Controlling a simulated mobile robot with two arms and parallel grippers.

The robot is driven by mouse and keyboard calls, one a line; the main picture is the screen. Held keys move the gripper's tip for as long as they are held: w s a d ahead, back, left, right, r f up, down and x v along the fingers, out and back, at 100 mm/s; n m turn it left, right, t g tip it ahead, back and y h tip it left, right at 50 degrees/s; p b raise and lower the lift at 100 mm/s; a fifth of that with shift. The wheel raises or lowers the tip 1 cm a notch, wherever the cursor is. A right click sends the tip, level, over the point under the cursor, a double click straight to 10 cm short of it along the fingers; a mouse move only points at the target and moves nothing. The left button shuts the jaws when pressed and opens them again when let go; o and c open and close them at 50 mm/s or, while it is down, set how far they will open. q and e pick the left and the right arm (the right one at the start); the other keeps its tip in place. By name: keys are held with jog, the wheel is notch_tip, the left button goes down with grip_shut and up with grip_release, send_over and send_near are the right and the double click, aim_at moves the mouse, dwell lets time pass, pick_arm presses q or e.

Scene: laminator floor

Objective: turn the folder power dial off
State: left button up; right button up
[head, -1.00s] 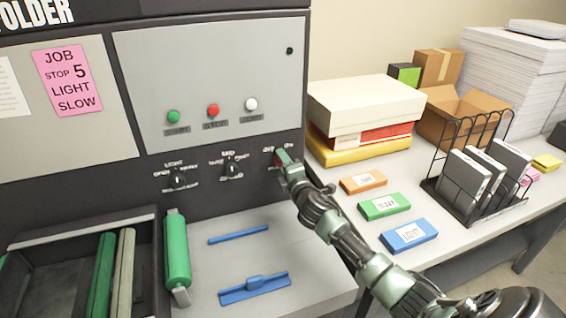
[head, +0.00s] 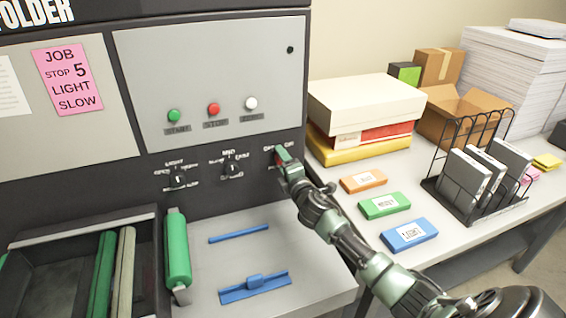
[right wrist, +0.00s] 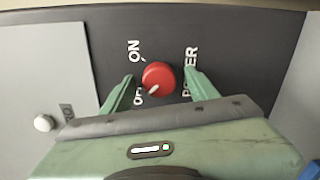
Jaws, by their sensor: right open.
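The red power dial (right wrist: 158,76) sits on the dark panel in the right wrist view, beside the printed words ON, OFF and POWER. Its white pointer mark is at the lower left and points toward the OFF label (right wrist: 139,95). My right gripper (right wrist: 158,88) is open, with one green finger on each side of the dial and a visible gap to it. In the head view my right gripper (head: 283,160) is at the panel's right end and mostly hides the dial. My left gripper is not in view.
Two dark knobs (head: 232,168) sit left of the dial, below green, red and white buttons (head: 213,109). Blue tools (head: 254,288) and a green roller (head: 177,250) lie below. A table with boxes (head: 365,105) and a wire rack (head: 468,170) stands right.

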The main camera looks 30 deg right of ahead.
jog(key=b+v, duration=0.1)
jog(key=v, duration=0.6)
jog(key=shift+s+a, duration=0.15)
jog(key=shift+s, duration=0.25)
